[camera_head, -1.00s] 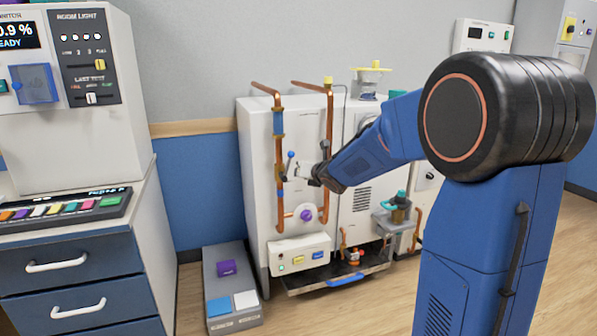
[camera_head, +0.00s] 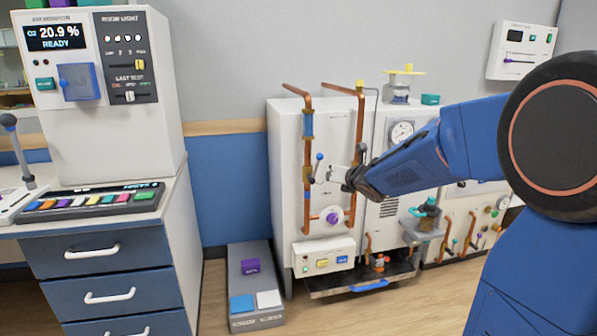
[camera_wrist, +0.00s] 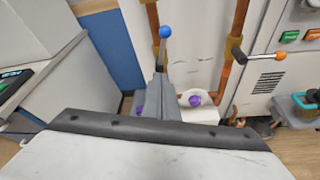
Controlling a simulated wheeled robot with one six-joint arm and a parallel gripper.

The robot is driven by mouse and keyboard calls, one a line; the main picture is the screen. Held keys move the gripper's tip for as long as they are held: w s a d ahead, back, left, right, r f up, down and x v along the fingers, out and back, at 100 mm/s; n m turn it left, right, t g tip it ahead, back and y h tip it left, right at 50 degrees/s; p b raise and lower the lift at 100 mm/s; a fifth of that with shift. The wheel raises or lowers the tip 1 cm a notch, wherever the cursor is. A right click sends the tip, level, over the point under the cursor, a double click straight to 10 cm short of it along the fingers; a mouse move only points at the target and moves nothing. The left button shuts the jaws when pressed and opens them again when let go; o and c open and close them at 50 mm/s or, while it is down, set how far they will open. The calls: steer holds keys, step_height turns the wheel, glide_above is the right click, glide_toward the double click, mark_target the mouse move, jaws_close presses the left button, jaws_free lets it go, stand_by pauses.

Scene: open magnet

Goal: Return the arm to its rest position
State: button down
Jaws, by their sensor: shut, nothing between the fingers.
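My blue arm (camera_head: 408,158) reaches out from the right side of the head view toward the white cabinet with copper pipes (camera_head: 287,205). My gripper (camera_head: 334,174) is at its end, shut and empty, in front of the cabinet. A lever with a blue knob (camera_head: 319,157) shows just left of the fingertips; in the wrist view its knob (camera_wrist: 166,32) stands just past the fingers (camera_wrist: 160,85). I cannot tell whether the fingers touch it. A purple knob (camera_head: 333,218) on the lower pipe sits below the gripper. The arm is extended and bent at the elbow.
A drawer unit (camera_head: 100,280) with an oxygen monitor (camera_head: 115,140) and a keypad stands at left. A low grey box (camera_head: 250,270) with coloured pads lies on the floor. Pipes and valves (camera_head: 470,232) line the right. Floor shows between the drawers and cabinet.

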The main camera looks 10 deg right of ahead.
steer(key=s+d+m+g+h, duration=0.3)
steer(key=s+m+h, duration=0.1)
steer(key=s+m, duration=1.4)
steer(key=s+a+f+m+g+y, duration=0.1)
steer(key=s+a+f+m+g, duration=0.15)
steer(key=s+m, duration=0.45)
steer(key=s+a+f+m+g+y, duration=0.1)
steer(key=s+a+f+m+g, duration=0.2)
steer(key=s, duration=0.9)
steer(key=s+a+f+m+g+y, duration=0.1)
steer(key=s+f+m, duration=0.4)
steer(key=s, duration=0.4)
steer(key=w+d+r+m+t, duration=0.1)
steer(key=w+r+m, duration=0.35)
steer(key=w, duration=0.75)
steer(key=w+d+r+m, duration=0.1)
steer(key=w+d+r, duration=0.1)
steer(key=w+r, duration=0.8)
steer(key=w+d+r+m+t, duration=0.1)
steer(key=w+r+m, duration=0.2)
steer(key=w, duration=1.2)
steer(key=w+d+m+h, duration=0.1)
steer(key=w+d+m, duration=0.1)
steer(key=w, duration=1)
steer(key=w+a+f, duration=0.1)
steer(key=w+f, duration=0.6)
steer(key=w, duration=0.2)
steer(key=shift+w+a+t, duration=0.3)
steer(key=shift+a+t, duration=0.05)
steer(key=shift+a, duration=0.05)
